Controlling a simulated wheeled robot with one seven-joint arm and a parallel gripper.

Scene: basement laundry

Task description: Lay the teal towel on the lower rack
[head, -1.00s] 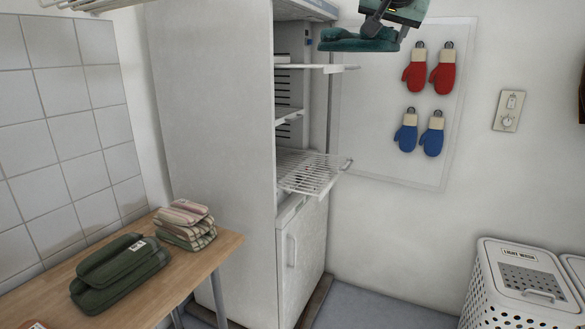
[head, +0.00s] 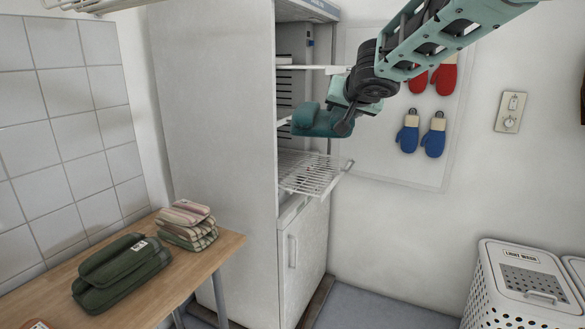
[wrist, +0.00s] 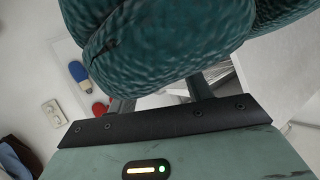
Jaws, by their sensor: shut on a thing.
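The teal towel (head: 318,120) is folded and held in my gripper (head: 338,119) in front of the open cabinet. It also fills the top of the wrist view (wrist: 170,45), between the two fingers. My gripper is shut on it. The lower rack (head: 312,173) is a white wire rack that sticks out of the cabinet, below the towel and apart from it. The upper rack (head: 308,67) is above the towel. The middle of the cabinet opening is partly hidden by the towel.
The tall white cabinet (head: 215,150) has its side wall left of the racks. A wooden table (head: 215,250) with a green folded bundle (head: 122,272) and folded cloths (head: 188,225) stands at left. Red and blue mittens (head: 407,138) hang behind my arm. A white hamper (head: 520,285) stands at right.

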